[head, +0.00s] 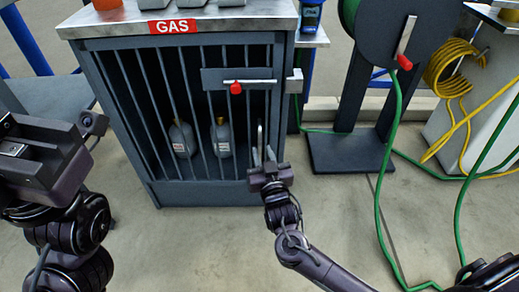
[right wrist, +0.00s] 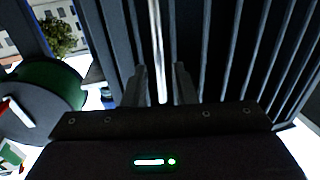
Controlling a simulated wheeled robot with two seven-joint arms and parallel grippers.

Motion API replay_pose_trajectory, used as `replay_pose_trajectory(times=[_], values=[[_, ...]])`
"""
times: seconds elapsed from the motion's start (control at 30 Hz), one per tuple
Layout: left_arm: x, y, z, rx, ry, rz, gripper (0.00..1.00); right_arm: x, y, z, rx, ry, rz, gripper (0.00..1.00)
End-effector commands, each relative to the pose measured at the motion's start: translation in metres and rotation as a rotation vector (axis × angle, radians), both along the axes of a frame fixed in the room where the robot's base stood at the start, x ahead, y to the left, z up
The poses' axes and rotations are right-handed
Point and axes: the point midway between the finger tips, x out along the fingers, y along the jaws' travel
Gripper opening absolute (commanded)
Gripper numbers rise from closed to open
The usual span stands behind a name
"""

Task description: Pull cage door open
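The dark grey barred cage door (head: 205,165) is on the front of the cabinet under a red GAS sign (head: 172,26), and it looks closed. A slide latch with a red knob (head: 236,88) sits on a plate near its top right. A slim upright handle (head: 259,138) is at its lower right; it shows as a bright bar in the right wrist view (right wrist: 157,50). My right gripper (head: 264,158) is at the handle, its fingers apart on either side of the bar. Contact is not clear. My left gripper is at the left edge; its fingers cannot be made out.
Two grey gas bottles (head: 222,138) stand behind the bars. A steel top (head: 120,22) covers the cabinet. To the right are a hose reel stand (head: 350,150), a green hose (head: 379,200) and a coiled yellow hose (head: 450,70). The floor before the cabinet is clear.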

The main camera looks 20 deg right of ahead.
Motion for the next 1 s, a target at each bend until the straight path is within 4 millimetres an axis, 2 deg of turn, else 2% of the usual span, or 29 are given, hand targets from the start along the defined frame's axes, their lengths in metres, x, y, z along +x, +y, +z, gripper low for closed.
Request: replay_pose_trajectory(times=[0.1,0.23,0.6,0.8,1.0], values=[[-0.004,-0.002,0.0,0.002,-0.027,-0.001,0.0,0.019,-0.002,-0.003,0.001,-0.003,-0.002,0.25],[-0.008,-0.004,0.004,0.005,-0.044,-0.001,0.0,0.033,-0.003,-0.002,0.0,0.0,0.0,0.25],[-0.009,-0.005,0.007,0.007,-0.049,-0.001,0.0,0.04,-0.003,-0.001,0.0,0.002,0.0,0.25],[-0.009,-0.005,0.007,0.007,-0.049,-0.001,0.0,0.039,-0.003,-0.001,0.0,0.002,0.0,0.0],[-0.009,-0.005,0.007,0.007,-0.049,-0.001,0.0,0.039,-0.003,-0.001,0.0,0.002,0.0,0.0]])
